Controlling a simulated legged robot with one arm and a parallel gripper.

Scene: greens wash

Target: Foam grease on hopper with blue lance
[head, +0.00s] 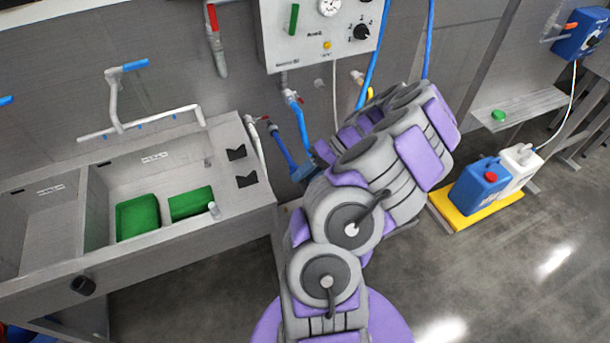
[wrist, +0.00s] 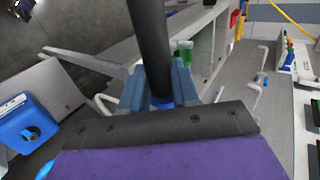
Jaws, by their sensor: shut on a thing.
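In the wrist view, my gripper (wrist: 160,88) is shut on the blue lance (wrist: 150,40). The lance shows as a thick dark shaft, with a bit of blue low between the grey-blue fingers. Its upper end runs out of the picture, so its tip is hidden. I cannot pick out the hopper or any grease in either view.
A control panel (head: 290,50) with blue hoses (head: 368,60) is on the wall. Blue (head: 479,188) and white (head: 522,165) canisters stand on a yellow tray (head: 447,213) at right. Floor is clear at lower right.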

